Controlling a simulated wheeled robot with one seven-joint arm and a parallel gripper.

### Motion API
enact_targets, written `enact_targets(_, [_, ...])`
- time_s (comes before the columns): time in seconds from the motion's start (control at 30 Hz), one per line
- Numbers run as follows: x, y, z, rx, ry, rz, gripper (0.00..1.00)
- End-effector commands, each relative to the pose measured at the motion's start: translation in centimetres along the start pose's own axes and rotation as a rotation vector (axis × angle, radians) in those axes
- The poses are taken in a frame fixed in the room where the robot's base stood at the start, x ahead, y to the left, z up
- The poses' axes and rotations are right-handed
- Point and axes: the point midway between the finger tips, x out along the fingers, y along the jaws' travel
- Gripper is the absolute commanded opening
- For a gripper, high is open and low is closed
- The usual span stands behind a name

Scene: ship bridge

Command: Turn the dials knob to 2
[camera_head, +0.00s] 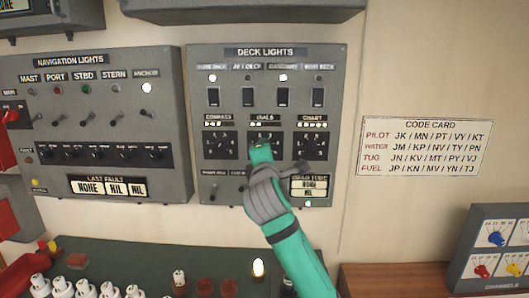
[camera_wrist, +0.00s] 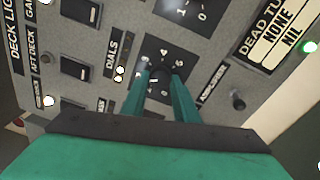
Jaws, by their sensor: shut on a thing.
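The dials knob (camera_wrist: 160,76) is a small dark knob on a black square plate with white numbers, under the DIALS label (camera_head: 265,117) on the deck lights panel (camera_head: 196,95). My gripper (camera_wrist: 160,82) is shut on it, with one teal finger on each side. In the head view my gripper (camera_head: 262,152) covers most of the knob and the lower part of its plate. In the wrist view the numbers 4 and 5 show near the knob; which number the knob points to is hard to tell. Several small lamps (camera_head: 265,125) sit beneath the DIALS label.
The compass knob (camera_head: 220,145) is close on the left and the chart knob (camera_head: 312,146) close on the right. Small toggles (camera_head: 213,190) sit below. The navigation lights panel (camera_head: 90,75) is at left. A code card (camera_head: 425,146) hangs on the wall at right.

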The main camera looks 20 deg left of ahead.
Motion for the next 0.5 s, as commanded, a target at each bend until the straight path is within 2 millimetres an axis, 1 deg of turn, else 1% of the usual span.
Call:
enact_targets(0.03, [0.05,-0.21,-0.18,0.001,0.003,-0.004,0.34])
enact_targets(0.07, [0.05,-0.20,-0.18,0.001,0.003,-0.004,0.41])
enact_targets(0.1, [0.04,-0.18,-0.16,0.001,0.003,-0.004,0.46])
enact_targets(0.37, [-0.01,-0.05,-0.07,0.001,0.001,-0.001,0.46])
enact_targets(0.5, [-0.73,-0.05,-0.01,0.001,0.000,-0.001,0.46])
